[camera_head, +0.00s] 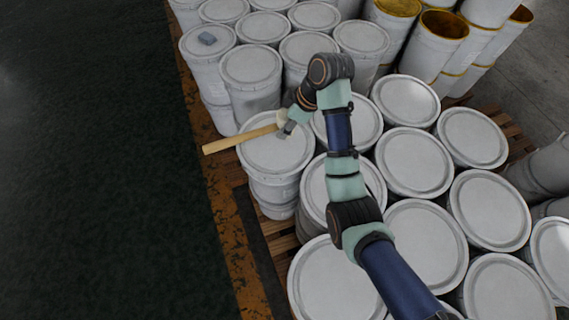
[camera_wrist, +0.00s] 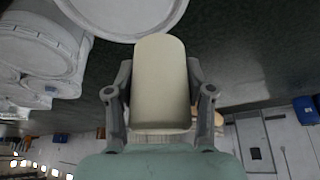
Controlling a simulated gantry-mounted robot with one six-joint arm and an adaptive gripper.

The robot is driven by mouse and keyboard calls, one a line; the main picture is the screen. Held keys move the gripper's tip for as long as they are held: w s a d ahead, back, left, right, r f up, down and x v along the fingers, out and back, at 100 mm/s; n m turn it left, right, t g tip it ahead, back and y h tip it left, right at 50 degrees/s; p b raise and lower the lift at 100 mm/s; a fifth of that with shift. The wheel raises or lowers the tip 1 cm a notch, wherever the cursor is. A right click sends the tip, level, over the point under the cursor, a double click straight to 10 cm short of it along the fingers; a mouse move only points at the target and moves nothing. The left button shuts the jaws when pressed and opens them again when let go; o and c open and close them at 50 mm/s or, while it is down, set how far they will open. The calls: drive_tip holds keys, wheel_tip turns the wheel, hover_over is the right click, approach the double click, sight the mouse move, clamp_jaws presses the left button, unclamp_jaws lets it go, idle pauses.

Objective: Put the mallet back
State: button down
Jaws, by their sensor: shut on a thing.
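The mallet has a pale wooden handle (camera_head: 236,140) and a cream head. My gripper (camera_head: 284,131) is shut on the mallet's head, and the handle sticks out to the left past the drum's edge. In the wrist view the cream mallet head (camera_wrist: 160,85) fills the space between the two fingers of my gripper (camera_wrist: 160,98). The mallet is over the lid of a white drum (camera_head: 275,160) at the left edge of the pallet. I cannot tell whether it touches the lid. Most of the handle is hidden in the wrist view.
Several white lidded drums (camera_head: 415,160) stand close together around my arm. Open drums with yellow rims (camera_head: 444,24) stand at the back right. The dark floor (camera_head: 90,180) on the left is clear.

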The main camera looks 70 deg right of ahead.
wheel_tip(320, 180, down, 20)
drive_tip(key=b, duration=0.5)
drive_tip(key=shift+r, duration=0.1)
drive_tip(key=shift+f, duration=0.2)
drive_tip(key=shift+c, duration=2.1)
unclamp_jaws()
drive_tip(key=shift+r, duration=0.1)
drive_tip(key=a+p+v, duration=0.1)
drive_tip(key=p+v, duration=0.1)
drive_tip(key=v, duration=1)
drive_tip(key=shift+d, duration=0.45)
drive_tip(key=shift+w+r, duration=0.1)
drive_tip(key=shift+w, duration=0.05)
